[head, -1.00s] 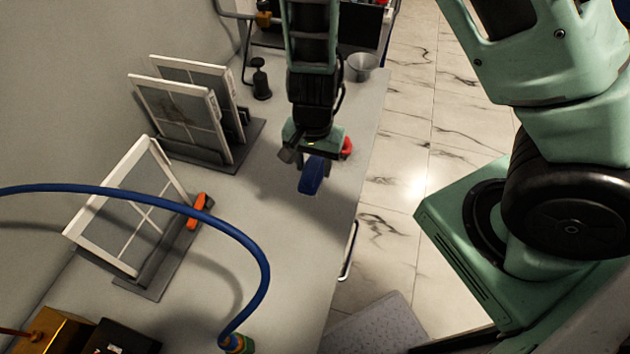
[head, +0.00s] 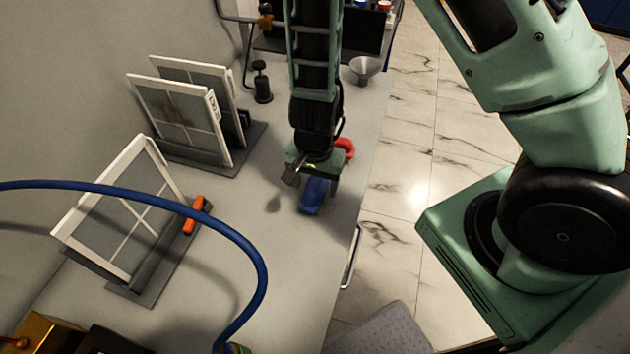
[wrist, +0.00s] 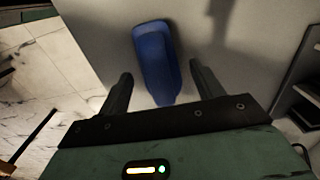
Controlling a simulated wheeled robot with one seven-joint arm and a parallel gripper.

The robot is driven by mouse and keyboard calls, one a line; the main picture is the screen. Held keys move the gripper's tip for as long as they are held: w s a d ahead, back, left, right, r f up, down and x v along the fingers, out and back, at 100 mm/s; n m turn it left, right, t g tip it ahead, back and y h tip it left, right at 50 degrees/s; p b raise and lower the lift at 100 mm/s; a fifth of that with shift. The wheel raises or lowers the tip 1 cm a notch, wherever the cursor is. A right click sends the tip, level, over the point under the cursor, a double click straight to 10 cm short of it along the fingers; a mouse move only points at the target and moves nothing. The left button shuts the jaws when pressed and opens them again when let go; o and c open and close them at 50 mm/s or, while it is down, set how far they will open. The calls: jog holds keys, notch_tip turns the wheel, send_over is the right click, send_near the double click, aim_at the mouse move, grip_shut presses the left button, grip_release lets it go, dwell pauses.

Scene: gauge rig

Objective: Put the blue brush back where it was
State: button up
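The blue brush (head: 312,198) is under my gripper near the right edge of the grey bench. It looks to rest on the bench top, though the head view does not show clear contact. In the wrist view the brush (wrist: 155,55) lies lengthwise, its narrow end between my fingers. My gripper (head: 312,183) is low over the brush. Its two fingers stand apart, with a visible gap on each side of the brush, in the wrist view (wrist: 161,70).
A red object (head: 344,147) lies just behind my gripper. An orange-handled item (head: 195,215) sits by the near framed screen (head: 125,205). Two more screens (head: 180,115) stand in a rack. A blue hose (head: 255,265) arches across the front. A funnel (head: 365,68) stands farther back.

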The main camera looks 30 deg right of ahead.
aim_at(315, 182)
notch_tip(315, 182, up, 12)
jog(key=p, duration=0.5)
jog(key=s+a+r+n, duration=0.3)
jog(key=s+r+n, duration=0.4)
jog(key=r+n, duration=0.1)
jog(key=s+a+r+n, duration=0.3)
jog(key=s+r+n, duration=0.5)
jog(key=r, duration=0.1)
jog(key=shift+n+y, duration=0.3)
jog(key=shift+n, duration=0.1)
jog(key=shift+a+r, duration=0.1)
notch_tip(315, 182, down, 3)
jog(key=b, duration=0.3)
jog(key=shift+f, duration=0.2)
